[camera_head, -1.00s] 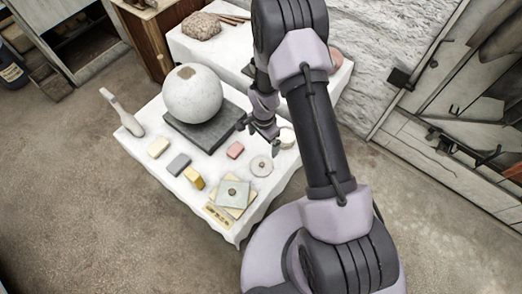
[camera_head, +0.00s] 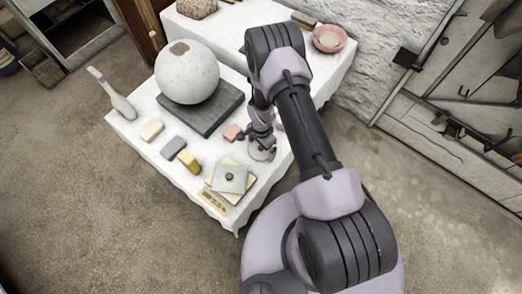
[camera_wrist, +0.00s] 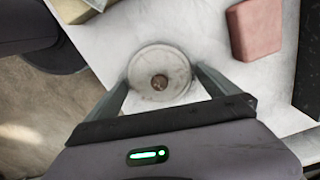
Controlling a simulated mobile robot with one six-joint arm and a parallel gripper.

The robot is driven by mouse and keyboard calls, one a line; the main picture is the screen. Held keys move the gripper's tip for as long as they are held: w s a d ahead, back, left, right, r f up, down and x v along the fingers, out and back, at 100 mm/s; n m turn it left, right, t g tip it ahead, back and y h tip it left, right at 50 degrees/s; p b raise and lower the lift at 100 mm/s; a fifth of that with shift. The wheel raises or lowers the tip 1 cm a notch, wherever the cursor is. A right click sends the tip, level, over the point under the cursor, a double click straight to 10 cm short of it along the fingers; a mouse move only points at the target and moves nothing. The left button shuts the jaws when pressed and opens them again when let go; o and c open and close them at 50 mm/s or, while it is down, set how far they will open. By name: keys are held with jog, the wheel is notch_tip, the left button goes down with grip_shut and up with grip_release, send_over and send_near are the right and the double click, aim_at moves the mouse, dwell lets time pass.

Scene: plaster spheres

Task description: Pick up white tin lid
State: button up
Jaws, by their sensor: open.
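The white tin lid is a round, pale disc with a small brown knob at its centre. In the wrist view the lid (camera_wrist: 148,92) lies flat on the white-covered table, with its rim whole in view. My gripper (camera_wrist: 160,80) is open, with one finger at each side of the lid; I cannot tell whether they touch it. In the head view my gripper (camera_head: 263,144) points down over the lid (camera_head: 256,155), partly hiding it.
A pink block (camera_head: 232,132) lies close by, left of the lid. A square plate with a knob (camera_head: 229,178) lies nearer the table's front. A large plaster sphere (camera_head: 187,75) stands on a dark slab (camera_head: 207,120). The table's right edge is near the lid.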

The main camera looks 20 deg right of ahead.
jog(key=shift+r, duration=0.1)
jog(key=c, duration=1.1)
jog(key=shift+r, duration=0.1)
